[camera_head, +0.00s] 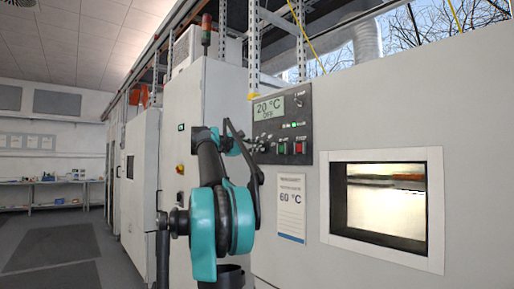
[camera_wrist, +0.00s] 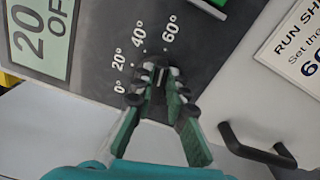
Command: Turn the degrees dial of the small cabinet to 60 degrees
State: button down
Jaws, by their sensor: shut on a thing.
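The degrees dial (camera_wrist: 158,94) is a dark knob on the black control panel (camera_head: 321,108), seen between my fingertips in the wrist view. Labels 0°, 20°, 40° and 60° (camera_wrist: 171,33) are printed around it. My gripper (camera_wrist: 160,77) is shut on the dial, with one finger on each side. The fingers hide much of the knob, and I cannot tell which mark it points at. The display (camera_head: 269,108) reads 20 °C and OFF. In the head view my arm hides the dial.
A green button (camera_head: 283,148) and a red button (camera_head: 299,147) sit on the panel's lower part. A paper sign (camera_head: 291,222) reading 60 °C hangs below. A dark handle (camera_wrist: 256,150) sticks out near my gripper in the wrist view. A framed window (camera_head: 386,153) is at right.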

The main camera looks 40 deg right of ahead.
jog(key=shift+m, duration=0.4)
jog(key=c, duration=1.5)
grip_release()
jog(key=shift+c, duration=0.2)
jog(key=s+a, duration=0.1)
jog(key=a, duration=1.1)
